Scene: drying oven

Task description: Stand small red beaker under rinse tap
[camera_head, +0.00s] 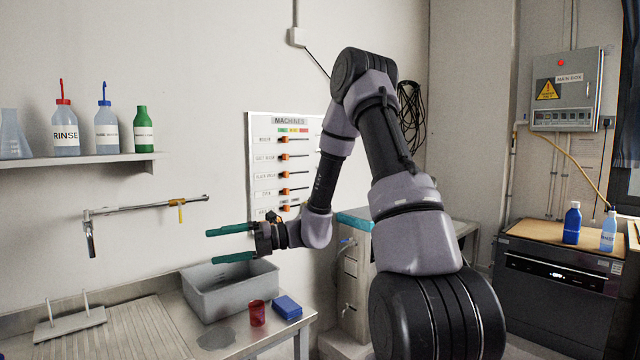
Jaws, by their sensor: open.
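A small red beaker (257,312) stands upright on the steel counter, in front of the grey basin and left of a blue box. My gripper (210,246) is open, with its two green fingers pointing left, one above the other. It is empty and held above the grey basin, higher than the beaker and apart from it. A wall-mounted tap (145,207) with a long horizontal pipe and a yellow handle has its spout (90,238) hanging down at the left, over the counter's drainboard side. No label on the tap can be read.
The grey basin (215,306) stands behind the beaker, and the blue box (287,306) is close at its right. A ribbed drainboard (125,335) with a pronged rack (70,325) is at the left. A shelf (90,160) of bottles is above the tap.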

